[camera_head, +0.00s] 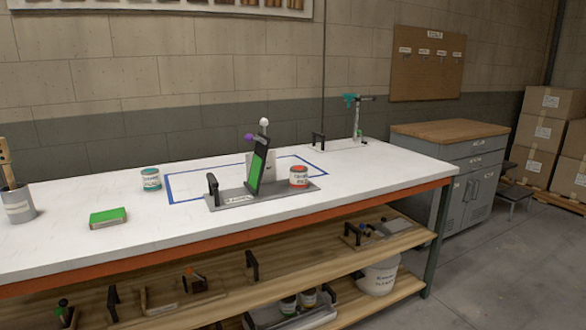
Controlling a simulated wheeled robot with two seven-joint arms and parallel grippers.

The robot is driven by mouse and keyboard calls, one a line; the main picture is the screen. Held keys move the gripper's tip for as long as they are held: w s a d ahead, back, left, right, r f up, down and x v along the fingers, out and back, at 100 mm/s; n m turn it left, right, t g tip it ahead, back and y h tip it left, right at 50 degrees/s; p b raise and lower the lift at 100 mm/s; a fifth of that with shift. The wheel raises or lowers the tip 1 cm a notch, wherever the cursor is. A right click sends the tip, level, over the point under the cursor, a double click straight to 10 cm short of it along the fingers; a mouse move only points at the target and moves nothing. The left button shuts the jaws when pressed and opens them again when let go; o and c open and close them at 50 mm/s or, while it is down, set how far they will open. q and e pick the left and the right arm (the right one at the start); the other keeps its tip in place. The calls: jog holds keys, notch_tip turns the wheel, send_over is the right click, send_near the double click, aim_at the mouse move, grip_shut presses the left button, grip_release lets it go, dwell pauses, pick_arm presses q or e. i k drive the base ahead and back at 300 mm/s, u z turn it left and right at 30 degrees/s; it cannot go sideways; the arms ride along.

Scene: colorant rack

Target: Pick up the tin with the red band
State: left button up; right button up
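The tin with the red band (299,177) stands upright on the right end of a grey tray (228,203) on the white workbench. A black and green upright device (257,172) with a white knob and a purple knob stands on the same tray, left of the tin. A second tin with a teal band (151,179) stands apart on the bench to the left. Neither of my grippers shows in the head view.
A green-topped block (108,217) and a grey pot with a wooden-handled tool (18,205) are at the left. A teal-topped stand (357,125) is at the back right. Blue lines mark the bench around the tray. The bench's right front (380,172) is clear.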

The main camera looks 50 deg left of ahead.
aim_at(298, 174)
jog(key=u, duration=0.95)
jog(key=i, duration=1.25)
jog(key=u, duration=1.15)
